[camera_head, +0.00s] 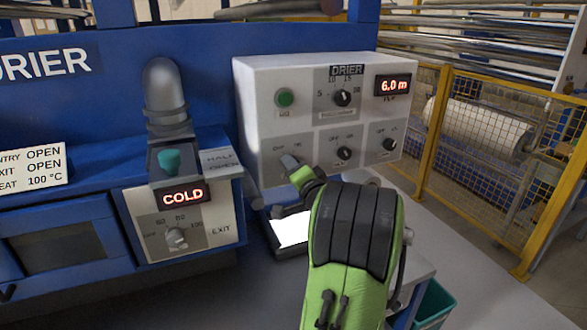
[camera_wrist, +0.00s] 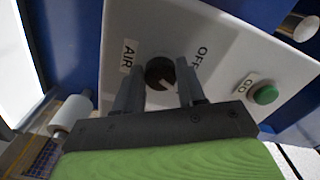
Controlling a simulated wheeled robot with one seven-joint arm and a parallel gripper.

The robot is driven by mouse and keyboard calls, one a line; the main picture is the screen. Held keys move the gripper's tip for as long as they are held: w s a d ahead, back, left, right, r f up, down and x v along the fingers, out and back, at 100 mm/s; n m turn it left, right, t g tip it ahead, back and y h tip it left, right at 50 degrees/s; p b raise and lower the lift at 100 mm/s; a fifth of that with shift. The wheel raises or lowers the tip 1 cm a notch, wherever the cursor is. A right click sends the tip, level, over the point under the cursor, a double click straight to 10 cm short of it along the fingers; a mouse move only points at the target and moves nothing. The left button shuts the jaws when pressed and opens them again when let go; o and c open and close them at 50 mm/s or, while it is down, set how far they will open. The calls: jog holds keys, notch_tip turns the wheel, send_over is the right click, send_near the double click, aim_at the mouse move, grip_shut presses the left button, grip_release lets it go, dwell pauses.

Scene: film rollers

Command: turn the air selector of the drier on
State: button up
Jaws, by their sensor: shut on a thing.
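The drier's control panel (camera_head: 320,115) is a pale box with a green button, a numbered dial and a lower row of selectors. In the wrist view the air selector (camera_wrist: 160,73) is a round black knob with a pale pointer line, between the "AIR" label (camera_wrist: 128,55) and the "OFF" label (camera_wrist: 200,60). My gripper (camera_wrist: 160,82) has one finger on each side of the knob and is shut on it. In the head view my gripper (camera_head: 290,163) is at the lower left selector of the panel and hides that knob. Its exact pointer setting is hard to tell.
The green go button (camera_wrist: 265,94) is beside the selector. Two other selectors (camera_head: 344,153) (camera_head: 390,144) sit to its right. A lamp (camera_head: 164,85) and the "COLD" heat panel (camera_head: 180,225) stand left. A yellow mesh fence (camera_head: 440,150) is at right.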

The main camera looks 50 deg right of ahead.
jog(key=shift+m, duration=0.6)
jog(key=o, duration=1.1)
jog(key=shift+c, duration=0.2)
jog(key=b+v, duration=0.3)
jog(key=v, duration=1.2)
jog(key=shift+s+a+b, duration=0.2)
jog(key=shift+s+b, duration=0.15)
jog(key=shift+b, duration=0.05)
